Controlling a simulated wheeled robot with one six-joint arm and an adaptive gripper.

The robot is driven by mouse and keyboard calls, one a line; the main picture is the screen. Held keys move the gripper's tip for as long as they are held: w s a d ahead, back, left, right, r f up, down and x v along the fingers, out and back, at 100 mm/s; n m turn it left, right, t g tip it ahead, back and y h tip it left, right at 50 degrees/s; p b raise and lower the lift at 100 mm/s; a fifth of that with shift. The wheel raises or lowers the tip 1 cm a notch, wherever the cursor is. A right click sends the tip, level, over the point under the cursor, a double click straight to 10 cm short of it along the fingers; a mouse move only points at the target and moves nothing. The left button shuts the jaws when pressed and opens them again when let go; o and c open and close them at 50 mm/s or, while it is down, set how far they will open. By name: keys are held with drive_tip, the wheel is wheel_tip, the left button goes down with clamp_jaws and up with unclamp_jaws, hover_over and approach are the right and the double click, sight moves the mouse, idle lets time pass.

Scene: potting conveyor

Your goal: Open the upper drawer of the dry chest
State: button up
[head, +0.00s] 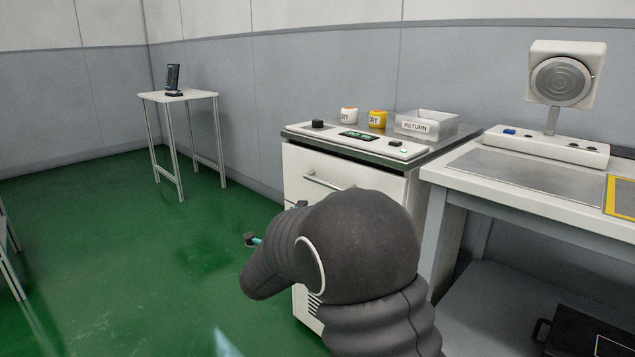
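The dry chest (296,158) is a white cabinet with a grey top and a control panel, right of the middle in the head view. Its upper drawer has a pale front with a bar handle (322,183). I cannot tell whether this drawer is fully closed. My dark arm covers the right end of the handle and most of the front below. A small dark tip with a teal part (251,240), apparently my gripper, shows left of the arm, lower than the handle. The rest of the gripper is hidden, and no contact with the handle shows.
A white cup (348,115), a yellow cup (377,119) and a RETURN tray (440,127) stand on the chest. A workbench (480,203) adjoins it on the right. A small table (178,97) stands at the back left. Green floor (130,245) is clear on the left.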

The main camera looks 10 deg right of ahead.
sight(323, 183)
drive_tip(key=shift+m+h, duration=0.5)
drive_tip(key=shift+m, duration=0.2)
drive_tip(key=x, duration=0.4)
drive_tip(key=r+p+x, duration=0.1)
drive_tip(key=x, duration=0.4)
drive_tip(key=p+x, duration=0.1)
drive_tip(key=x, duration=0.3)
drive_tip(key=shift+d+r, duration=0.25)
drive_tip(key=shift+r, duration=0.05)
